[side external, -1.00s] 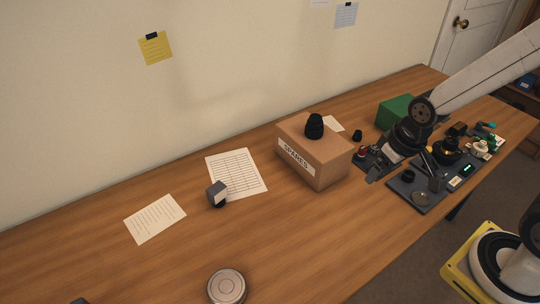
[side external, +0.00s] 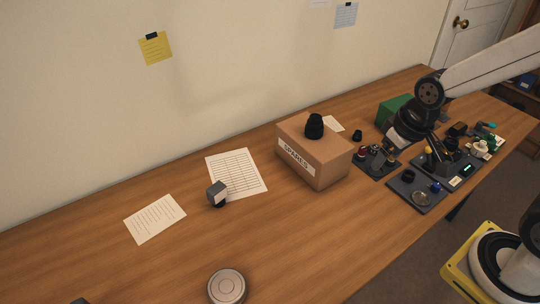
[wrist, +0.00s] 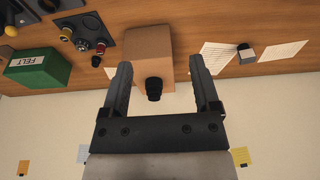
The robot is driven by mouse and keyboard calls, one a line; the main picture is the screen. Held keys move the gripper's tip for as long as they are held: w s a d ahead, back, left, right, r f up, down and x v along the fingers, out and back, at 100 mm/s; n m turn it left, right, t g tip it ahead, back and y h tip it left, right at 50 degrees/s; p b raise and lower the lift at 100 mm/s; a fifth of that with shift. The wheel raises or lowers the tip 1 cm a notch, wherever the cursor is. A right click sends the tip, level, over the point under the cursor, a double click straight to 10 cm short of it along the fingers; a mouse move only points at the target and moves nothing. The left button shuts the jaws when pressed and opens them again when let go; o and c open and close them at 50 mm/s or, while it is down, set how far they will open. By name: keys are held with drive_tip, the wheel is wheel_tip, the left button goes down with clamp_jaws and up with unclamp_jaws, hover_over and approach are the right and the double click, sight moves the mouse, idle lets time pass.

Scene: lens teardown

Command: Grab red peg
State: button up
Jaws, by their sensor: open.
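The red peg (side external: 362,152) stands on a small dark plate (side external: 375,169) just right of the cardboard box. In the wrist view the red peg (wrist: 101,47) is left of my fingers, near the box's side. Other pegs stand beside it on the plate. My gripper (side external: 389,149) is over the plate's right side, to the right of the red peg and apart from it. In the wrist view my gripper (wrist: 160,72) is open and empty, with its fingers spread on either side of the box top in the picture.
The cardboard box (side external: 319,166) labelled SPARES has a black stepped part (side external: 314,126) on top. A green box (side external: 393,111) stands behind my gripper. A dark tray (side external: 417,195) with parts lies to the right.

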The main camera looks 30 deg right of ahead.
drive_tip(key=v, duration=0.2)
drive_tip(key=m+t+y, duration=0.4)
drive_tip(key=m+t, duration=0.6)
drive_tip(key=m, duration=2.3)
hover_over(365, 148)
drive_tip(key=s+d, duration=0.2)
drive_tip(key=s, duration=0.3)
drive_tip(key=shift+n, duration=0.3)
drive_tip(key=f, duration=2)
drive_tip(key=shift+w+a+f, duration=0.2)
drive_tip(key=shift+a+f, duration=0.05)
drive_tip(key=shift+f, duration=0.6)
drive_tip(key=shift+x, duration=3.95)
drive_tip(key=shift+s+f, duration=0.1)
